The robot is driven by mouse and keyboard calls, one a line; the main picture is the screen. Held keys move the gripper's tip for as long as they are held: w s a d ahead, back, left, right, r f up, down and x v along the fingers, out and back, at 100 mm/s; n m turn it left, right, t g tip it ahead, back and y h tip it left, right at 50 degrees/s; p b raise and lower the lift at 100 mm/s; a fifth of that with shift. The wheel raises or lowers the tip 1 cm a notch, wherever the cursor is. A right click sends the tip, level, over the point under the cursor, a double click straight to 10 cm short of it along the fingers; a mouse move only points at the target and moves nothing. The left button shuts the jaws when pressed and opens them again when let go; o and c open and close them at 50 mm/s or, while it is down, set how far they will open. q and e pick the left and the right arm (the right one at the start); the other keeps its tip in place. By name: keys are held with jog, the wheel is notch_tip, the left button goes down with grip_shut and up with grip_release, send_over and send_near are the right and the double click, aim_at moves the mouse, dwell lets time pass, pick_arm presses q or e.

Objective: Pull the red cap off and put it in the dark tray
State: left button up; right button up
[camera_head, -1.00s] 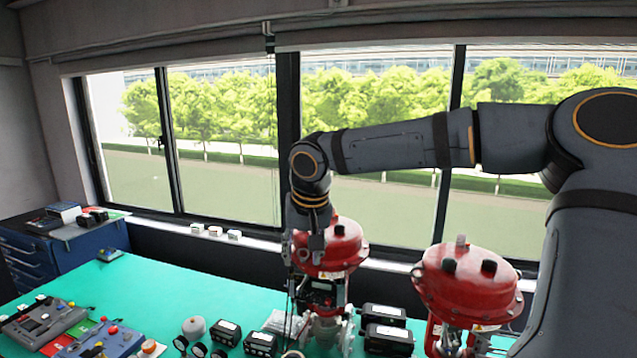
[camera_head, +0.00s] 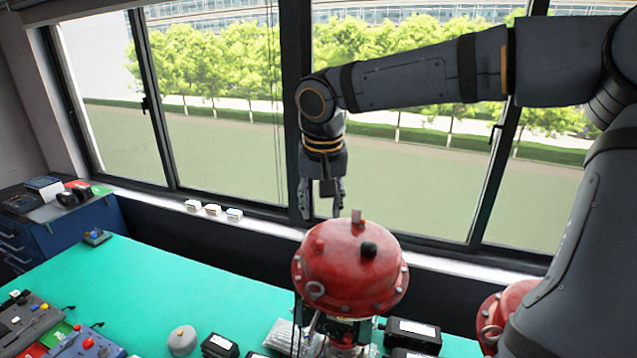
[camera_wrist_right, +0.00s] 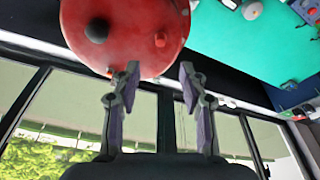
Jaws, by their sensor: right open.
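A small red cap (camera_head: 319,244) stands on the upper left of the red dome (camera_head: 345,280) of the near valve actuator. In the right wrist view the red cap (camera_wrist_right: 160,39) sits on the dome (camera_wrist_right: 130,15), in line with the gap between the fingers but beyond their tips. My right gripper (camera_head: 322,203) is open and empty, pointing down above and behind the dome in the head view. Its two fingertips (camera_wrist_right: 160,78) are apart in the wrist view. My left gripper is not in view. I cannot clearly make out a dark tray.
A black plug (camera_head: 368,250) stands close to the red cap on the dome. A second red actuator (camera_head: 497,315) is partly behind my right arm. Black boxes (camera_head: 413,335) and control units (camera_head: 90,347) lie on the green bench (camera_head: 190,275). Its back left is mostly clear.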

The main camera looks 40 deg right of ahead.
jog(key=w+d, duration=0.1)
jog(key=b, duration=0.6)
send_over(320, 241)
jog(key=s+a, duration=0.1)
jog(key=f, duration=0.5)
jog(key=shift+s+a+f, duration=0.15)
jog(key=shift+s+f, duration=0.05)
jog(key=shift+f, duration=0.2)
jog(key=f+b, duration=0.1)
jog(key=w+d+f+b, duration=0.1)
jog(key=shift+w+f, duration=0.1)
jog(key=shift+f, duration=0.2)
jog(key=shift+a+f, duration=0.1)
jog(key=shift+f, duration=0.4)
jog(key=shift+s, duration=0.2)
jog(key=shift+c, duration=0.5)
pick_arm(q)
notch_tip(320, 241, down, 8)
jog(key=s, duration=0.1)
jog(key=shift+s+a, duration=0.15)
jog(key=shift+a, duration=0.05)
pick_arm(e)
jog(key=shift+w+f, duration=0.1)
jog(key=shift+w, duration=0.05)
jog(key=c, duration=0.7)
grip_shut()
